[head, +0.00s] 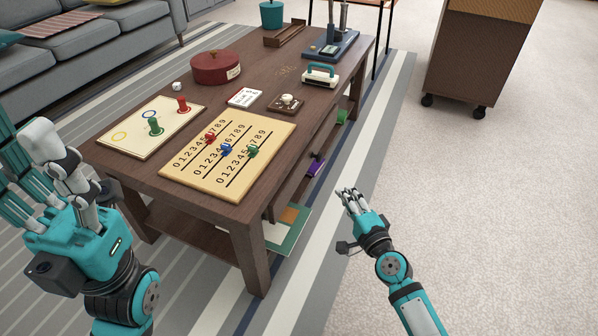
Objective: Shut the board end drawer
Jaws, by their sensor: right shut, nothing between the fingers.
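The wooden table (262,75) has drawer fronts along its right side. The board end drawer (292,187) is at the near end, below the yellow number board (190,182). Its front is seen at a steep angle and seems to stand out from the table side; how far I cannot tell. My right gripper (350,196) is shut and empty, to the right of the drawer and apart from it, over the floor. My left gripper (45,165) is at the left edge, beside the table's near left corner; its fingers overlap, so its opening is unclear.
The tabletop holds a game board (152,130), a red round tin (215,68) and several small things. A purple item (316,166) and a green one (342,117) show at the table's right side. Floor right of the table is clear up to a wheeled cabinet (478,60).

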